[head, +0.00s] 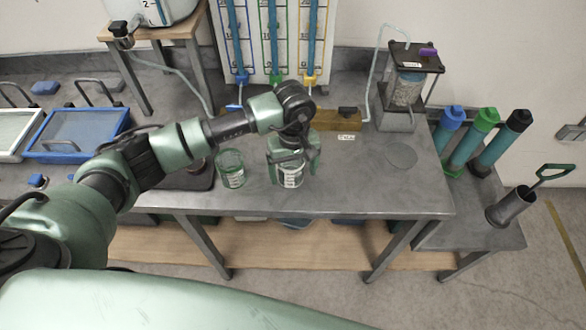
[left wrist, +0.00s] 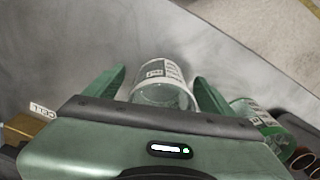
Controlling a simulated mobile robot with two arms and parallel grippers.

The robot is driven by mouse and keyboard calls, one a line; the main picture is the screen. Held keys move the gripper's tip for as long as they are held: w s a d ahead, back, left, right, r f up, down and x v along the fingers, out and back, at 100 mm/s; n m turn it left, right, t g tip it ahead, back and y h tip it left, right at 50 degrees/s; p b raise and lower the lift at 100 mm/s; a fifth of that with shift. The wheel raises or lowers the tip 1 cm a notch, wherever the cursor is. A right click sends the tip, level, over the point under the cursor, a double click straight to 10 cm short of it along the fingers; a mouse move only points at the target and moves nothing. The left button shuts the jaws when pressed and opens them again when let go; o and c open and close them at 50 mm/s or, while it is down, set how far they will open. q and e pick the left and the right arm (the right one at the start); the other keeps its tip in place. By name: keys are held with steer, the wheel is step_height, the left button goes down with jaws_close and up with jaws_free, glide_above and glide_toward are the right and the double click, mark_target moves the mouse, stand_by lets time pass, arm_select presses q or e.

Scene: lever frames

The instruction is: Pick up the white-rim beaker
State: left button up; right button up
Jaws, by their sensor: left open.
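The white-rim beaker (head: 291,178) stands on the grey bench near its front edge. It is clear glass with a white label. My left gripper (head: 294,168) is open above and around it in the head view, and the gripper hides its upper part. In the left wrist view the beaker (left wrist: 162,84) sits between the two green fingers of my left gripper (left wrist: 160,92), with a gap on each side. A green-rim beaker (head: 231,169) stands to the left; it also shows in the left wrist view (left wrist: 262,124). My right gripper is not in view.
A wooden block (head: 336,120) lies behind the gripper. A stand with a filled clear cylinder (head: 408,88) is at the back right. Blue-framed tray (head: 78,132) stands far left.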

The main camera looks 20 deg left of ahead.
arm_select(q)
steer(key=c, duration=1.3)
steer(key=shift+c, duration=0.3)
steer(key=shift+r, duration=0.1)
